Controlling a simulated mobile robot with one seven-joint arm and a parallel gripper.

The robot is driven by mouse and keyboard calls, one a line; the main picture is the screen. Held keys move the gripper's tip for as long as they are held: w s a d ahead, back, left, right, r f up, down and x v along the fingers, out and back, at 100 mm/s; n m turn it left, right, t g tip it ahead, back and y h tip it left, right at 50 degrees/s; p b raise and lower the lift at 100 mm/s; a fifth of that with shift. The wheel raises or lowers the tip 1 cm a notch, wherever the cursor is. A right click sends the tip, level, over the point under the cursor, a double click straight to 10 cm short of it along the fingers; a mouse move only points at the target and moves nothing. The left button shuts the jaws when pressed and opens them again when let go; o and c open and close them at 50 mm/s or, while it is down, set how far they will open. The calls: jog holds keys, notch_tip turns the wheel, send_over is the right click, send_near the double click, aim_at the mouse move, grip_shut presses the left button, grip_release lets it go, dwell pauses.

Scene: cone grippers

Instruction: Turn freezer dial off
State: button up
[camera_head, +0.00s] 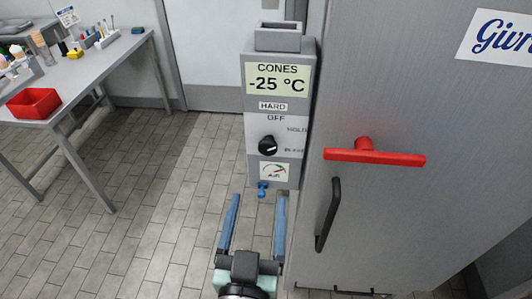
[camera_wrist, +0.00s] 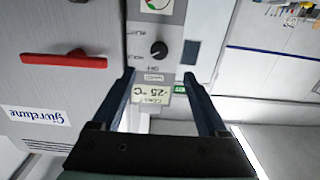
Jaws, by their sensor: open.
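The freezer dial (camera_head: 267,146) is a round black knob on the grey control box, below the word OFF, with HOLD and another label to its right. Its pointer direction is too small to tell. The display (camera_head: 277,80) above reads -25 °C. My gripper (camera_head: 258,198) is open and empty, its two blue fingers pointing toward the box from below and in front. In the wrist view, the picture is upside down; the dial (camera_wrist: 158,50) shows beyond and between the fingertips (camera_wrist: 159,74), apart from them.
The freezer door (camera_head: 420,90) stands right of the box, with a red T-handle (camera_head: 375,156) and a black pull handle (camera_head: 328,214). A small blue knob (camera_head: 262,188) sits under the gauge (camera_head: 274,171). A table with a red bin (camera_head: 36,103) is at left; tiled floor between is clear.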

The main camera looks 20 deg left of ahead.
aim_at(267, 151)
jog(key=p+x, duration=0.3)
jog(key=x, duration=0.7)
jog(key=shift+r, duration=0.1)
jog(key=shift+p+x, duration=0.45)
jog(key=shift+x, duration=0.45)
jog(key=shift+d, duration=0.1)
grip_shut()
